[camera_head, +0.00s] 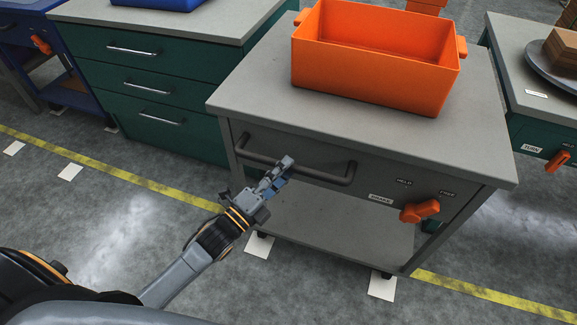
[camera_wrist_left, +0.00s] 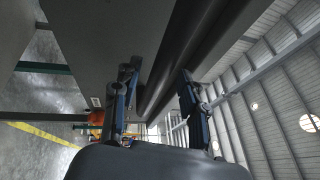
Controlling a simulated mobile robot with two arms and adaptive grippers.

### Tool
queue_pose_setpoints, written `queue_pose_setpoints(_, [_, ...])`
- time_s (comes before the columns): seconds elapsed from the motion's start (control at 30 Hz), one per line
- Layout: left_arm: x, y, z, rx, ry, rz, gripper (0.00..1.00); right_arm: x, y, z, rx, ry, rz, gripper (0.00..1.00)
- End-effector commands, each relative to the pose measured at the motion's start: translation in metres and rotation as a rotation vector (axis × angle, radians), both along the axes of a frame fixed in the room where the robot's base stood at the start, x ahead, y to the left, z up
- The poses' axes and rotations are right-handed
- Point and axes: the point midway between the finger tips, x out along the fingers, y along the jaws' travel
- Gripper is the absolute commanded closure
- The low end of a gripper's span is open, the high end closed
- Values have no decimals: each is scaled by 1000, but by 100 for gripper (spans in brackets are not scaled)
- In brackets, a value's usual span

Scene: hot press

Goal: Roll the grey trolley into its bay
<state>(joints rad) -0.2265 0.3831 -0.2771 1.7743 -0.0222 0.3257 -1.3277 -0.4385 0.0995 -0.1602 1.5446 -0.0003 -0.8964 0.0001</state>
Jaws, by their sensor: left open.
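The grey trolley (camera_head: 240,92) stands between two green units, with its front edge over the yellow floor line. A dark handle bar (camera_head: 318,174) runs across its front; it also shows in the left wrist view (camera_wrist_left: 178,60). An orange knob (camera_head: 420,211) sits on the front at the right, below marks reading HELD and FREE; I cannot tell which it points at. My left gripper (camera_head: 284,168) is at the handle's middle. In the left wrist view its open fingers (camera_wrist_left: 157,95) lie on either side of the bar. My right gripper is not in view.
An orange bin (camera_head: 375,85) stands on the trolley top. A green drawer cabinet (camera_head: 150,85) is close on the left, and a green-sided table (camera_head: 540,100) with a stacked plate is on the right. White floor marks (camera_head: 382,286) lie near the trolley's feet. The front floor is clear.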

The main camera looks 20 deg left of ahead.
Motion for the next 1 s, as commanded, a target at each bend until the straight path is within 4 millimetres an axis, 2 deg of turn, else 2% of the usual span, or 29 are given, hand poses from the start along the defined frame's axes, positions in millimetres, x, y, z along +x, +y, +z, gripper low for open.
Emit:
queue_pose_setpoints(0.17, [14,-6,3,-2,1,0,57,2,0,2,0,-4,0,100])
queue_pose_setpoints(0.47, [16,-8,3,-1,3,0,57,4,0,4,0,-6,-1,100])
queue_pose_setpoints(0.5, [16,-8,3,-1,3,0,59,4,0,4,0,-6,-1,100])
queue_pose_setpoints(0.7, [16,-8,3,-1,3,1,100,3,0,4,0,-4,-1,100])
queue_pose_setpoints(1.0, [17,-7,2,0,2,1,100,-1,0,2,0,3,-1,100])
